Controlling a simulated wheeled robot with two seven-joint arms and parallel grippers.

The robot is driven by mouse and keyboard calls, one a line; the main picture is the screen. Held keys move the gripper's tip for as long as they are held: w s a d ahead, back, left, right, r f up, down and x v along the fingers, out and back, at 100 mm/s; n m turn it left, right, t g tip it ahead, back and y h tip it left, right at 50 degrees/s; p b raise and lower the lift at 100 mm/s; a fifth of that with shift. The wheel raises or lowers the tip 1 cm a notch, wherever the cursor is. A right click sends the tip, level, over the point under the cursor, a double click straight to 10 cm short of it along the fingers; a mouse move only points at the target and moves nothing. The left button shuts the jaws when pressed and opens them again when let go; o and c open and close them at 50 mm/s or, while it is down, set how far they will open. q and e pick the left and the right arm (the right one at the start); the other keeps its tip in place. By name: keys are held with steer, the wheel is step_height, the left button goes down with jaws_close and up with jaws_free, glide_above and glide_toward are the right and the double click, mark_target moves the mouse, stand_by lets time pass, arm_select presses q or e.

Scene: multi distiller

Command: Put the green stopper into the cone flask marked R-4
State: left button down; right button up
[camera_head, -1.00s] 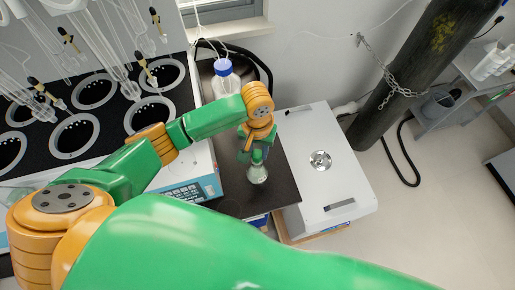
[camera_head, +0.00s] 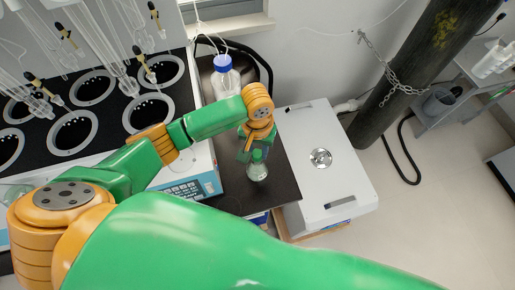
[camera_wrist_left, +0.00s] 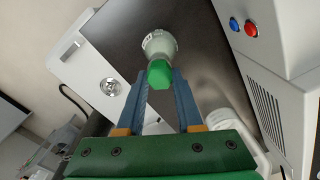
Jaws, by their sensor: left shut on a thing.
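The green stopper (camera_wrist_left: 160,74) is between the two fingertips of my left gripper (camera_wrist_left: 160,78) in the left wrist view, and the gripper is shut on it. The cone flask (camera_wrist_left: 160,43) is clear glass with faint markings too small to read. It stands on the dark bench top. The stopper is in line with the flask's mouth, at or just above it; I cannot tell whether it is inside the neck. In the head view, the flask (camera_head: 258,174) stands under my left gripper (camera_head: 253,154), with green at its top. My right gripper is not in view.
A blue-capped bottle (camera_head: 224,78) stands behind the flask on the bench (camera_head: 278,188). A blue-and-white instrument (camera_head: 202,172) is to the left and a white box (camera_head: 322,175) to the right. A chained dark cylinder (camera_head: 420,80) stands farther right.

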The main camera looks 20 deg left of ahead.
arm_select(q)
steer(key=shift+c, duration=2.4)
jaws_free()
step_height(320, 180, up, 7)
steer(key=shift+r, duration=0.1)
